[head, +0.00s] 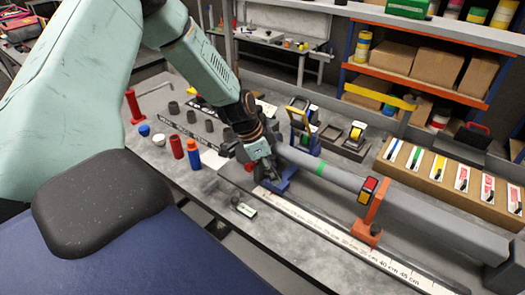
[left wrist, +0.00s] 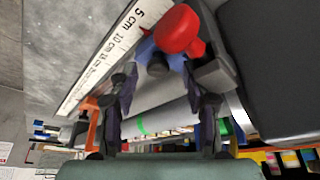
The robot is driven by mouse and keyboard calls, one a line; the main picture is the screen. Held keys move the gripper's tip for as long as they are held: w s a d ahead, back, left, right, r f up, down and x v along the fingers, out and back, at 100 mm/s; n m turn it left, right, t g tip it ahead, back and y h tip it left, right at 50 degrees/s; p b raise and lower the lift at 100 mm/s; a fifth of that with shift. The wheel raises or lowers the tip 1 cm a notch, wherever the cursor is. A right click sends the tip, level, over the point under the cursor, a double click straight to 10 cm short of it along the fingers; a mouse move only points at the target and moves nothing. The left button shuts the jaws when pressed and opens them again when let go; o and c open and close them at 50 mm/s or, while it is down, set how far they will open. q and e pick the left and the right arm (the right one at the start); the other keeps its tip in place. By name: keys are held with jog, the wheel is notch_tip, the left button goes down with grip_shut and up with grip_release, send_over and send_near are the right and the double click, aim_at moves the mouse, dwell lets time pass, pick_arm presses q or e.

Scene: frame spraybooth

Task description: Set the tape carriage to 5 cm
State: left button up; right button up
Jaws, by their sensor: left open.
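A printed centimetre scale (head: 330,240) runs along the bench; its 5 cm mark shows in the left wrist view (left wrist: 143,17). A blue bracket (head: 285,184) stands at the scale's low end, with a red knob (left wrist: 178,30) seen from the wrist. I cannot tell for certain which one is the tape carriage. My left gripper (head: 266,170) is open at the blue bracket, its fingers apart below the knob in the wrist view. Contact is unclear. My right gripper is out of view.
A grey tube (head: 342,176) with a green band runs above the scale toward the right. Red (head: 177,147) and blue (head: 193,153) bottles and several grey cups stand left of the gripper. A cardboard tray (head: 450,190) of tools lies behind the tube.

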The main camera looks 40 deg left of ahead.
pick_arm(q)
jog(key=shift+s+a+r, duration=0.15)
jog(key=shift+a+r, duration=0.15)
jog(key=shift+r, duration=0.3)
jog(key=v, duration=1)
jog(key=shift+d, duration=0.15)
